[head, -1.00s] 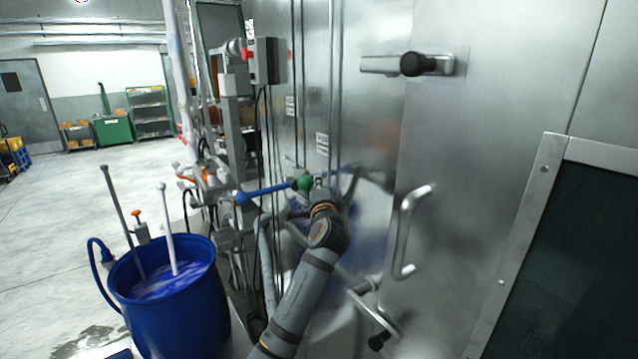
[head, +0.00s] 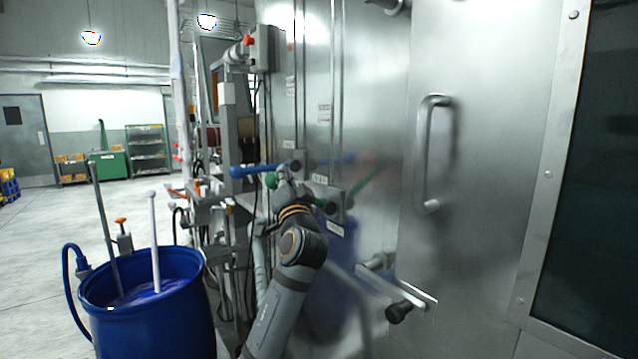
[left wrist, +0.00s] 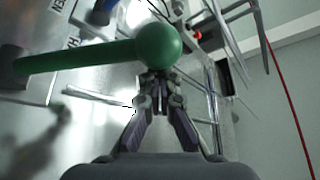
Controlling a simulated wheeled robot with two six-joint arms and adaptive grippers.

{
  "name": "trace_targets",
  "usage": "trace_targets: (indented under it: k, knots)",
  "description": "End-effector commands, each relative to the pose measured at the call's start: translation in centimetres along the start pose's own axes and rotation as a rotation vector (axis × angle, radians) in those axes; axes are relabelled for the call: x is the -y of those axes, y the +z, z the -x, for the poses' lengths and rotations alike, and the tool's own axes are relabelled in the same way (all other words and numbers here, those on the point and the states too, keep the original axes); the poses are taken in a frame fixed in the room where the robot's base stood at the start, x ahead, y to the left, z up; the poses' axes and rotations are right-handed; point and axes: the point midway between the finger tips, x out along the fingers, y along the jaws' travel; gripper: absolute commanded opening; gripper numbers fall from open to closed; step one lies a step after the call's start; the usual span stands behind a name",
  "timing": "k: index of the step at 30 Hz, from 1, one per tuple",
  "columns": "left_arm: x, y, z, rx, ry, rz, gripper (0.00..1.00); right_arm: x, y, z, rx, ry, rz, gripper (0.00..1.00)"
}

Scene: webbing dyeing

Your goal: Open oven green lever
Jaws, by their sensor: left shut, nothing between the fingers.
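The green lever shows in the left wrist view as a green shaft (left wrist: 85,56) ending in a round ball knob (left wrist: 158,46). In the head view its green ball (head: 270,180) sits just below the blue lever, by the steel oven wall. My left gripper (left wrist: 157,88) is shut and empty, with its fingertips close against the near side of the ball. I cannot tell whether they touch it. In the head view the left gripper (head: 283,180) is just right of the ball and hides part of the shaft. My right gripper is out of view.
A blue lever (head: 252,169) is just above the green one; it also shows in the left wrist view (left wrist: 97,17). A steel door handle (head: 430,152) and a dark-knobbed latch (head: 398,305) are to the right. A blue barrel (head: 150,325) with upright rods stands at left.

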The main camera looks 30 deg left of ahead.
Motion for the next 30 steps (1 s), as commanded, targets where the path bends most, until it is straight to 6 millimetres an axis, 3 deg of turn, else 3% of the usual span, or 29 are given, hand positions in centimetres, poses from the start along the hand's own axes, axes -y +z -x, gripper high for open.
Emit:
trace_targets:
  k: [1,3,9,13,14,15,18,24,30]
  knots:
    - [-1.3,2.1,1.2,0.0,-0.024,0.037,0.0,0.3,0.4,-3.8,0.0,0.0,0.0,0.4]
    - [-1.5,3.1,1.8,0.001,-0.056,0.096,0.0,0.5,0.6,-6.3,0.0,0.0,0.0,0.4]
    - [-1.8,5.4,3.1,0.002,-0.14,0.239,0.0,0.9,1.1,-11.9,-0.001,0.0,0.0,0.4]
    - [-2.2,6.4,3.8,0.002,-0.184,0.317,0.0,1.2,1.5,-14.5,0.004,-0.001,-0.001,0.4]
    - [-2.3,6.6,3.9,0.002,-0.194,0.332,0.0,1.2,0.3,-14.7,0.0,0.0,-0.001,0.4]
    - [-2.4,6.9,4.0,0.002,-0.205,0.351,0.0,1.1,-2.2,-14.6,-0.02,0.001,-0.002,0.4]
    - [-2.7,7.4,4.3,0.001,-0.23,0.395,0.0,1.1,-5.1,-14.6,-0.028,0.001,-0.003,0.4]
    - [-3.2,8.2,4.8,0.001,-0.238,0.407,0.0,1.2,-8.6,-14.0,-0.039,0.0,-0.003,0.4]
    - [-3.5,8.6,5.0,0.002,-0.237,0.406,0.0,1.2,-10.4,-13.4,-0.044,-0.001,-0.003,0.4]
